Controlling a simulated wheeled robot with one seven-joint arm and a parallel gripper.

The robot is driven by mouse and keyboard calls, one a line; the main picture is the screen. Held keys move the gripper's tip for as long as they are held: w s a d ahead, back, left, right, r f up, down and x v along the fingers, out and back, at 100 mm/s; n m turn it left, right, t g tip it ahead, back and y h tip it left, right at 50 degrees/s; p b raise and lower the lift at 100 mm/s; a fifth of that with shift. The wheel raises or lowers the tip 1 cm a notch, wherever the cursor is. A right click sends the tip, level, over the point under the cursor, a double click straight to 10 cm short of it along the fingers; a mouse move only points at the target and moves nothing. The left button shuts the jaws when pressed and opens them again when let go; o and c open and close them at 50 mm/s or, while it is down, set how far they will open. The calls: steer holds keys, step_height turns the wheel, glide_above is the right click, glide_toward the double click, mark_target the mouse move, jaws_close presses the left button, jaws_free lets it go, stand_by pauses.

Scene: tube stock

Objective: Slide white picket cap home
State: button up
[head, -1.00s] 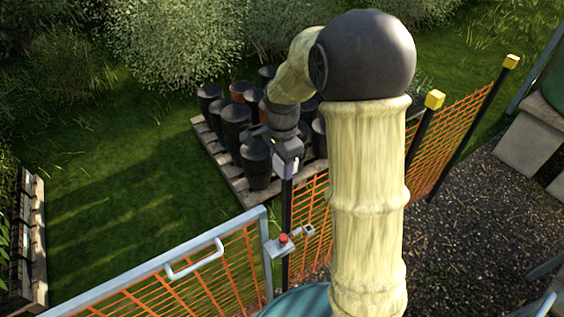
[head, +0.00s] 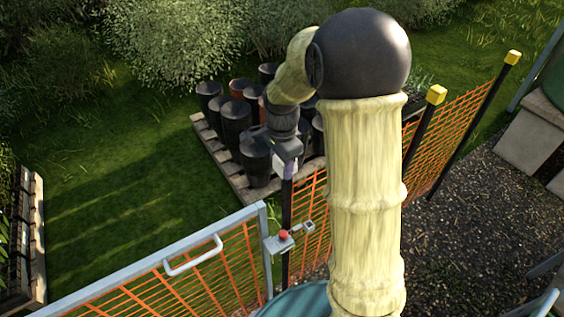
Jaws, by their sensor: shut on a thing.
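The white picket cap (head: 284,169) shows as a small pale block below my gripper (head: 285,160), which is shut on it. It is at the top of a dark upright picket (head: 287,203) beside the gate's end post. The cap and the picket top line up from this view. The gripper's dark body hides the upper part of the cap. I cannot tell how far the cap sits down over the picket.
Orange mesh fence (head: 453,135) runs right between posts with yellow caps (head: 436,95). A grey gate (head: 165,258) and a latch box with a red button (head: 283,235) stand close below. Black pots (head: 236,122) fill a pallet (head: 228,172) behind.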

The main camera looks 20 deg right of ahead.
steer(key=shift+f+b, duration=0.4)
steer(key=shift+f, duration=0.35)
steer(key=o, duration=1)
steer(key=shift+r, duration=0.1)
step_height(320, 180, up, 17)
steer(key=b, duration=0.2)
steer(key=shift+r+b, duration=0.15)
steer(key=shift+b, duration=0.15)
steer(key=s+f+n+t, duration=0.1)
steer(key=s+f+n, duration=0.3)
steer(key=f, duration=0.2)
steer(key=s+f+n, duration=0.5)
steer(key=f, duration=0.1)
steer(key=s+d+f+n+t, duration=0.1)
steer(key=s+f+n, duration=0.4)
steer(key=f, duration=0.2)
steer(key=shift+t, duration=0.3)
